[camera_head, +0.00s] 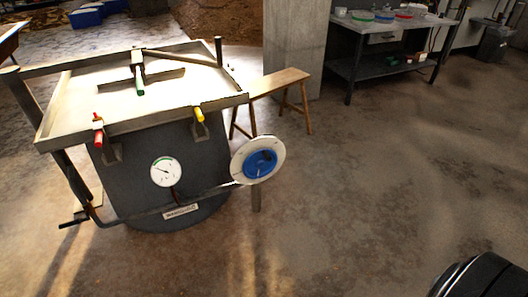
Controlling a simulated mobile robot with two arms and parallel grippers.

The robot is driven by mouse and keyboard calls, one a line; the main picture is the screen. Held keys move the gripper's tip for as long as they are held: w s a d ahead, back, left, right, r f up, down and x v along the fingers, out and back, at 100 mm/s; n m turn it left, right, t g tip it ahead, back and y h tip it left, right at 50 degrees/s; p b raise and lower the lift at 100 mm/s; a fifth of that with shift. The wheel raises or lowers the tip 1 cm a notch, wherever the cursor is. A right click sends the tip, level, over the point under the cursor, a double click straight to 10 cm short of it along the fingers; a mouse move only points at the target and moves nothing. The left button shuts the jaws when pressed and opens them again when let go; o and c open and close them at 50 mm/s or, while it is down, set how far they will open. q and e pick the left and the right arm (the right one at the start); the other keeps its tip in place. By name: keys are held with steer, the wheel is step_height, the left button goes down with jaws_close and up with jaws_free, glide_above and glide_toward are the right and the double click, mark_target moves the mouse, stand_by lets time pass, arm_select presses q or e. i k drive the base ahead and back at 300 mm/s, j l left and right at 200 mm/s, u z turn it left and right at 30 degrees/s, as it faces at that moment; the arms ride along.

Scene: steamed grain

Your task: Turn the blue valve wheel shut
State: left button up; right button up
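The blue valve wheel (261,164) sits at the right front of a dark grey round vessel (138,165), in front of a larger white disc (242,147). A pipe runs to it from the lower left along the vessel's front. Whether the valve is open or shut cannot be told. Neither of my grippers is in view. A black rounded shape at the bottom right corner cannot be made out clearly.
A pale tray (85,95) with raised edges tops the vessel. A gauge (166,172), a red handle (98,130) and a yellow handle (199,115) are on its front. A wooden bench (281,82) stands behind the wheel. The floor to the right is clear.

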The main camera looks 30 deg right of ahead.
mark_target(260, 163)
steer(key=i+l, duration=0.1)
steer(key=l, duration=0.3)
steer(key=i+l, duration=0.1)
steer(key=l, duration=0.3)
steer(key=i+l, duration=0.1)
steer(key=l, duration=0.3)
